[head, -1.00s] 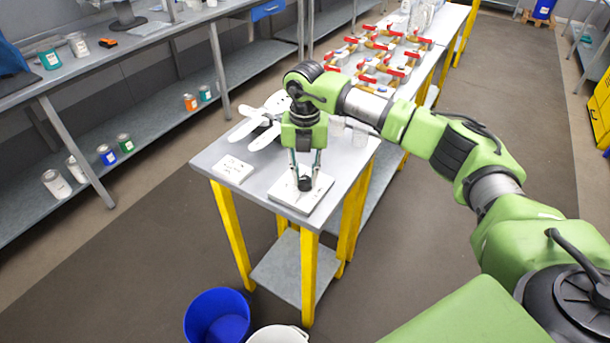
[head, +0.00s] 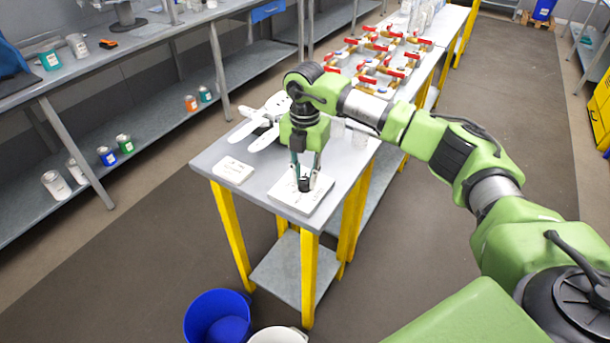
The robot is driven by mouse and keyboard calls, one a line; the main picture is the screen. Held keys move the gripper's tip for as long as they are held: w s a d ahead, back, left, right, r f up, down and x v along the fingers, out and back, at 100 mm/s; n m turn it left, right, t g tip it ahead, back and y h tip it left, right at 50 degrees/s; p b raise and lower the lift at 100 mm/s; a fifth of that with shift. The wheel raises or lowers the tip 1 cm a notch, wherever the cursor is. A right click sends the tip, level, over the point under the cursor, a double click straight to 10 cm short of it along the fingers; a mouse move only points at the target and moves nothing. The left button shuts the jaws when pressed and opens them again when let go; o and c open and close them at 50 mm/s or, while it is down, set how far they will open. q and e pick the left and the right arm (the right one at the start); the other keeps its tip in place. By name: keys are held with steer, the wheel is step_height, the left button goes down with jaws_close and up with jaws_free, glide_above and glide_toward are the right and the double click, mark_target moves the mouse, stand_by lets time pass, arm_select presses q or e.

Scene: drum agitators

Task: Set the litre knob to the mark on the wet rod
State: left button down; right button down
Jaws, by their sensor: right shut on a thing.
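A black knob (head: 303,182) stands on a white square plate (head: 310,205) at the near end of the grey table. My right gripper (head: 304,178) points down at the plate, and its two fingers are shut on the knob from both sides. The knob's pointer and the marks around it are too small to read. White paddle-like pieces (head: 262,122) lie on the table behind the gripper; I cannot tell whether a wet rod is among them. My left gripper is not in view.
A small white card with dark writing (head: 233,170) lies to the left of the plate. A blue bucket (head: 218,312) and a white bucket (head: 278,335) stand on the floor in front.

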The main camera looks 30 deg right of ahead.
mark_target(305, 179)
steer(key=shift+w+r, duration=0.1)
steer(key=c, duration=1.8)
jaws_free()
step_height(305, 179, up, 12)
steer(key=shift+f, duration=0.1)
